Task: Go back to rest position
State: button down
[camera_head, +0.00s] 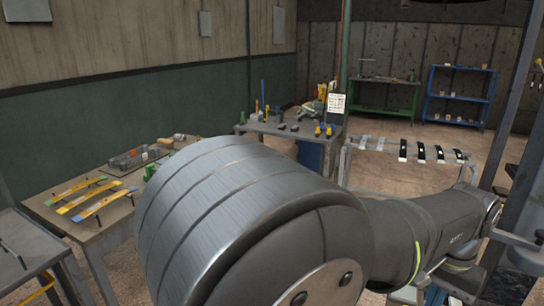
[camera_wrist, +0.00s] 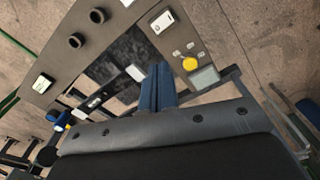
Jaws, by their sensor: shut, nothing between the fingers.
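My gripper (camera_wrist: 158,88) shows in the wrist view as two dark blue fingers pressed together, with nothing between them. It points over a grey-brown panel and a dark frame and touches nothing that I can make out. In the head view my large grey arm links fill the lower middle and right, and the gripper cannot be made out there. A rack (camera_head: 352,160) with several black and white spring strips (camera_head: 421,152) stands to the right. Yellow and blue spring strips (camera_head: 100,205) lie on the table at the left.
The left table (camera_head: 110,228) also holds a grey bin (camera_head: 133,158). A workbench with tools (camera_head: 285,130) stands behind my arm. A green table (camera_head: 385,95) and blue shelf (camera_head: 460,95) stand at the back. In the wrist view, the panel has a yellow button (camera_wrist: 190,64) and dark knobs (camera_wrist: 97,15).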

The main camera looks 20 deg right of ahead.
notch_tip(320, 180, up, 16)
jog(key=a+n, duration=0.1)
jog(key=n, duration=0.3)
jog(key=shift+a, duration=0.3)
jog(key=shift+w, duration=0.1)
jog(key=c, duration=0.8)
grip_release()
jog(key=o, duration=0.8)
jog(key=d+r+t, duration=0.1)
jog(key=d+r, duration=0.1)
jog(key=d, duration=0.4)
jog(key=shift+r+h, duration=0.35)
jog(key=shift+h, duration=0.05)
jog(key=s+d+r+t+h, duration=0.1)
jog(key=d+r, duration=0.2)
jog(key=d, duration=0.3)
jog(key=s+d+r+t+h, duration=0.1)
jog(key=d+r, duration=0.2)
jog(key=d, duration=0.3)
jog(key=x, duration=1)
jog(key=shift+w+d, duration=0.3)
jog(key=shift+d, duration=0.05)
jog(key=shift+r, duration=0.15)
